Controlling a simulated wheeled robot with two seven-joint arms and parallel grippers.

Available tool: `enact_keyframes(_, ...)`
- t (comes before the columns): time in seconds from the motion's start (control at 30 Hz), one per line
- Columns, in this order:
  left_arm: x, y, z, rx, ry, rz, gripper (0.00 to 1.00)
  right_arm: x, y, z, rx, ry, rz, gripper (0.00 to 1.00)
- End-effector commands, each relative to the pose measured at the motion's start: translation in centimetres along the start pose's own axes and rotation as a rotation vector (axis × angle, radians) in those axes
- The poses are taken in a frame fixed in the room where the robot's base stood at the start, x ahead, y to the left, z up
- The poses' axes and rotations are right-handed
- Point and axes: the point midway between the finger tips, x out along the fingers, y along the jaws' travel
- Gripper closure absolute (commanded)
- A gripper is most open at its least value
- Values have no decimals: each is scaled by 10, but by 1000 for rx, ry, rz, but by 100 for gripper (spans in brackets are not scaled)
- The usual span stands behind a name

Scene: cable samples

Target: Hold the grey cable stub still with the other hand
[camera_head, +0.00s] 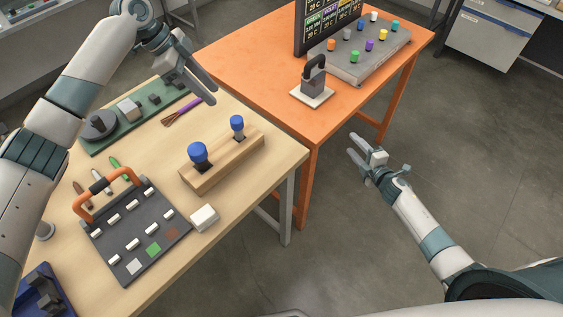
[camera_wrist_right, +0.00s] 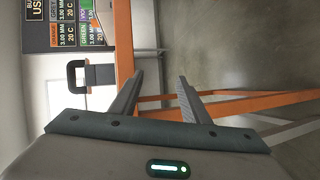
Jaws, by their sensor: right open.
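I cannot make out a grey cable stub for certain. Small stubs lie at the left of the wooden table in the head view: a brown one (camera_head: 78,188), one partly behind the orange handle, and a green-tipped one (camera_head: 114,162). A purple cable (camera_head: 187,107) with splayed brownish ends lies near the green board. My left gripper (camera_head: 212,97) hangs above the far edge of the wooden table, near the purple cable; its finger gap is unclear. My right gripper (camera_head: 352,146) is open and empty over the floor, right of the orange table; its fingers show in the right wrist view (camera_wrist_right: 162,76).
The wooden table (camera_head: 240,195) holds a dark panel with an orange handle (camera_head: 105,195), a wooden block with blue knobs (camera_head: 222,162), a white block (camera_head: 204,218) and a green board (camera_head: 125,125). The orange table (camera_head: 255,60) carries a black-handled device (camera_head: 313,82), a peg box and a screen.

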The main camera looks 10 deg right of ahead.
Motion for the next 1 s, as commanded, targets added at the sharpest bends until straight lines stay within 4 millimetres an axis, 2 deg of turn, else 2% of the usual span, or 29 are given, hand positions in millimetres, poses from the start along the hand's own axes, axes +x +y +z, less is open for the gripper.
enact_keyframes(0.03,0,0,0,0,0,0,69,5,27,0,-56,20,36,58)
enact_keyframes(0.3,0,0,0,0,0,0,69,17,156,-19,-387,121,213,58)
enact_keyframes(0.43,0,0,0,0,0,0,69,14,207,-38,-570,162,293,58)
enact_keyframes(0.5,0,0,0,0,0,0,69,9,229,-54,-695,183,338,58)
enact_keyframes(0.57,0,0,0,0,0,0,69,2,233,-78,-816,204,372,58)
enact_keyframes(0.63,0,0,0,0,0,0,69,-5,223,-103,-933,219,397,58)
enact_keyframes(0.87,0,0,0,0,0,0,69,-34,163,-185,-1224,242,451,58)
enact_keyframes(1.0,0,0,0,0,0,0,69,-59,128,-235,-1397,240,492,58)
